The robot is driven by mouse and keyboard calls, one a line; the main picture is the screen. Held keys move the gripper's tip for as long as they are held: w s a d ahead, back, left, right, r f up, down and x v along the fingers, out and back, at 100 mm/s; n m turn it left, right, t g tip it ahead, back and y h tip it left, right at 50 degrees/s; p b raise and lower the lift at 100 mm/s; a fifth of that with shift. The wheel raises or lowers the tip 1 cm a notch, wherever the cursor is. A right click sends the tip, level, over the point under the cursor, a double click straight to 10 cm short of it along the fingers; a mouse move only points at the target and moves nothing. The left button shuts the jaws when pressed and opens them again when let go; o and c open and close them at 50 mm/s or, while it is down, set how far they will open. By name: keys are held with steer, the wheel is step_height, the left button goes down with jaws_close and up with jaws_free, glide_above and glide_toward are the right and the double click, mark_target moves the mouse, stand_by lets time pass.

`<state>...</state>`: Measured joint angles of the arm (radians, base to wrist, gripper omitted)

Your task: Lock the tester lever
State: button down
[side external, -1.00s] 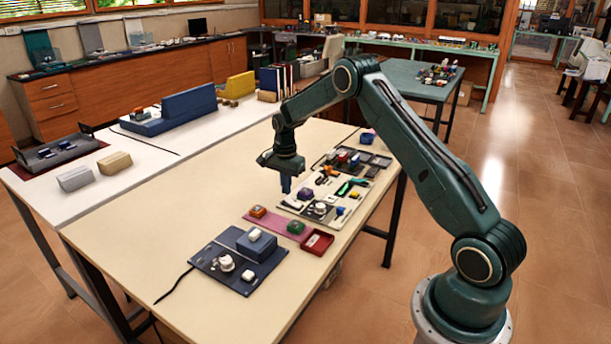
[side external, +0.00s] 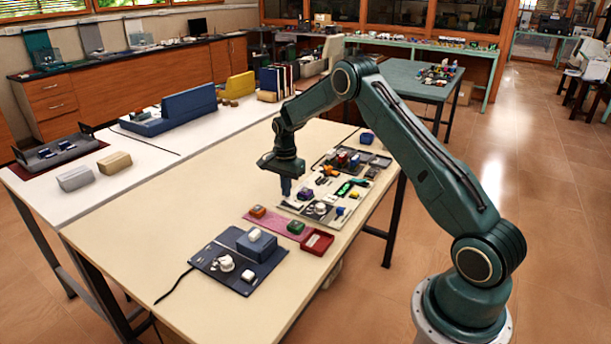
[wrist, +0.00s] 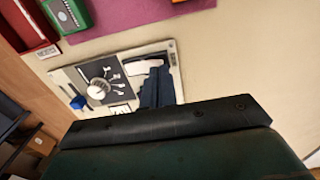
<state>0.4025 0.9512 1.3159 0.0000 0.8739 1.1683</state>
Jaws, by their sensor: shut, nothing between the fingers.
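My gripper (side external: 286,190) points down with its dark blue fingers shut and empty, over the left edge of a cream board (side external: 292,208) in the side external view. In the wrist view, its fingers (wrist: 157,88) cover part of the same board (wrist: 62,76). On the board, a dark panel (wrist: 84,72) carries a white round part (wrist: 98,88) and several small pale pieces; the round part also shows in the side external view (side external: 320,208). A tester with a lever cannot be picked out surely.
A pink mat (side external: 270,224) bears an orange block (side external: 258,211) and a green block (side external: 295,228), with a red tray (side external: 317,241) beside it. A dark compartment tray (side external: 378,161) lies behind the board. The tabletop's left part (side external: 165,215) is clear.

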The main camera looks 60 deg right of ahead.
steer(key=shift+f, duration=0.65)
steer(key=shift+r, duration=0.15)
stand_by(0.4)
steer(key=shift+r, duration=3.4)
